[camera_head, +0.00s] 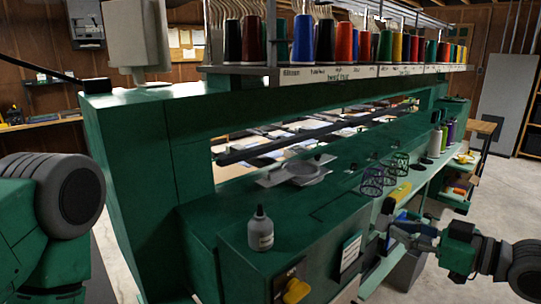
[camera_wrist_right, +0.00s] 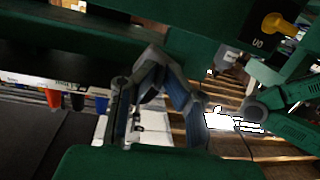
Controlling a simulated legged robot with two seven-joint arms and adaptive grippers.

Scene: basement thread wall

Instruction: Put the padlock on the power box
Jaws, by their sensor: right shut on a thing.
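The power box is the green box front with a yellow rotary switch (camera_head: 296,290) at the bottom of the head view. The switch also shows at the upper right of the right wrist view (camera_wrist_right: 278,24), upside down beside its lettering. My right gripper (camera_head: 392,228) is to the right of the box, in front of the machine's lower ledge, and apart from the switch. Its blue-grey fingers (camera_wrist_right: 152,65) close together in the wrist view. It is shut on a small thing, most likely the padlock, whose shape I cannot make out. My left gripper is out of view.
A bottle (camera_head: 260,230) stands on top of the green box. A grey round tray (camera_head: 304,172), wire cups (camera_head: 372,181) and a yellow item (camera_head: 398,192) lie along the green machine. Thread spools (camera_head: 303,40) line the shelf above. Open floor lies to the right.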

